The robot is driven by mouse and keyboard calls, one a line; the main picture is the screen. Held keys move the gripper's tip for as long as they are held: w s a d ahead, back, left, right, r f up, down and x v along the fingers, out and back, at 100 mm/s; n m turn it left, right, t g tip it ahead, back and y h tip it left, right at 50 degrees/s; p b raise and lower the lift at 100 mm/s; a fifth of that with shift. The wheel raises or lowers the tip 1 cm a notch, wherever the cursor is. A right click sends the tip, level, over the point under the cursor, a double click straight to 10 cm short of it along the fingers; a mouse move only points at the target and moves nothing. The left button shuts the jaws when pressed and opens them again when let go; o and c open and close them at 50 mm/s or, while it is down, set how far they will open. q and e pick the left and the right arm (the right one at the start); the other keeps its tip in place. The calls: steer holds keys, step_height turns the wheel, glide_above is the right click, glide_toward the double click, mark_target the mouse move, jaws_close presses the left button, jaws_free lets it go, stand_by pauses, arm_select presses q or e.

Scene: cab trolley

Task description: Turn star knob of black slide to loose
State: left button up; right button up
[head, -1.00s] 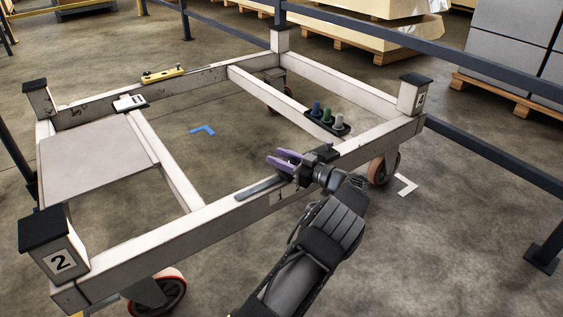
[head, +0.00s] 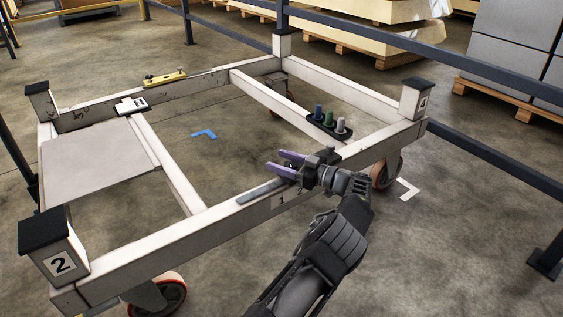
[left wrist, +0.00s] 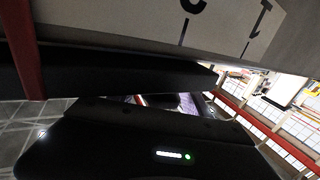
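The black slide's rail appears as a dark grey flat strip (head: 262,190) on top of the near beam of the trolley (head: 150,248). My left gripper (head: 279,162) is over this beam at the strip's right end, its two purple fingers apart and pointing left. A small dark shape shows between the fingers; I cannot tell whether it is the star knob. The gripper hides most of the black slide. The left wrist view shows a purple finger (left wrist: 135,99) only in part, below a dark band and the pale beam (left wrist: 130,22). My right gripper is out of view.
A black holder with blue, green and grey pegs (head: 329,124) stands just beyond my gripper. Corner posts and dark rails (head: 500,160) surround the area; the trolley's middle is open.

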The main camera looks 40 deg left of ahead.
mark_target(296, 165)
arm_select(q)
steer(key=shift+d, duration=0.15)
steer(key=d, duration=0.4)
steer(key=shift+w+d, duration=0.3)
steer(key=shift+w, duration=0.1)
steer(key=shift+d, duration=0.8)
steer(key=shift+w+d, duration=0.2)
steer(key=shift+d, duration=0.45)
